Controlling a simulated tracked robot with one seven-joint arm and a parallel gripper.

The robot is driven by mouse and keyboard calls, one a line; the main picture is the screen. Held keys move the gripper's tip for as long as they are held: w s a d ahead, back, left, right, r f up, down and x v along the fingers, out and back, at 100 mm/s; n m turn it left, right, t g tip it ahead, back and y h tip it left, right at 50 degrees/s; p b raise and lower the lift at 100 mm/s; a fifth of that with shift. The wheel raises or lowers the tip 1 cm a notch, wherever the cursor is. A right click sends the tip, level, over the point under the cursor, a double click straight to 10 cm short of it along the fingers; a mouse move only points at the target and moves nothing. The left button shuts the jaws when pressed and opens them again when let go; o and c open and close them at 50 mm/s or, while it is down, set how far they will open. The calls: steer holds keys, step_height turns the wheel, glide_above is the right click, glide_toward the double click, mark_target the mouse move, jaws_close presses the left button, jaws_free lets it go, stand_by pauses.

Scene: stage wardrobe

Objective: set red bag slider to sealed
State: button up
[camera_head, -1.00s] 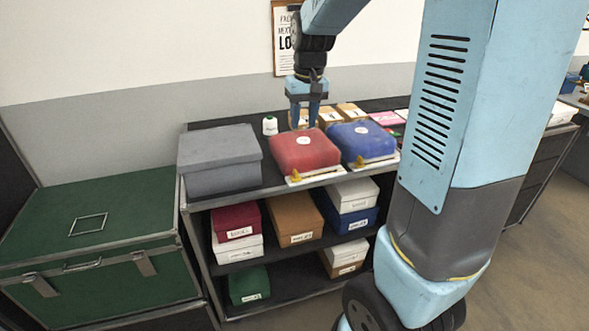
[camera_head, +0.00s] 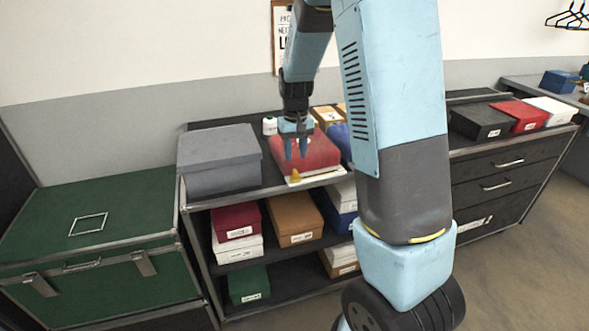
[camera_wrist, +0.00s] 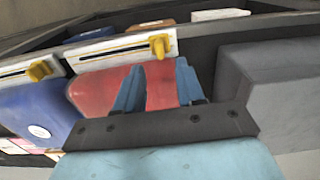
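The red bag (camera_head: 322,152) lies on top of the shelf unit, right of a grey box. A white strip (camera_head: 325,176) with a dark slot runs along its front edge. Its yellow slider (camera_head: 295,176) sits at the strip's left end; in the wrist view the slider (camera_wrist: 157,46) shows at the right end. My gripper (camera_head: 296,155) is above the red bag, pointing down, behind the slider and apart from it. In the wrist view its two fingers (camera_wrist: 160,66) are spread and empty, with the red bag (camera_wrist: 98,90) behind them.
The grey box (camera_head: 220,158) stands close on the left. The blue bag (camera_wrist: 35,105), with a similar strip and yellow slider (camera_wrist: 40,70), is beside the red one, partly hidden by my arm in the head view. A white bottle (camera_head: 269,125) stands behind. Boxes fill the lower shelves.

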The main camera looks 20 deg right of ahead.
mark_target(296, 170)
step_height(296, 170, down, 7)
steer(key=shift+r, duration=0.2)
stand_by(0.3)
jaws_close()
stand_by(1.2)
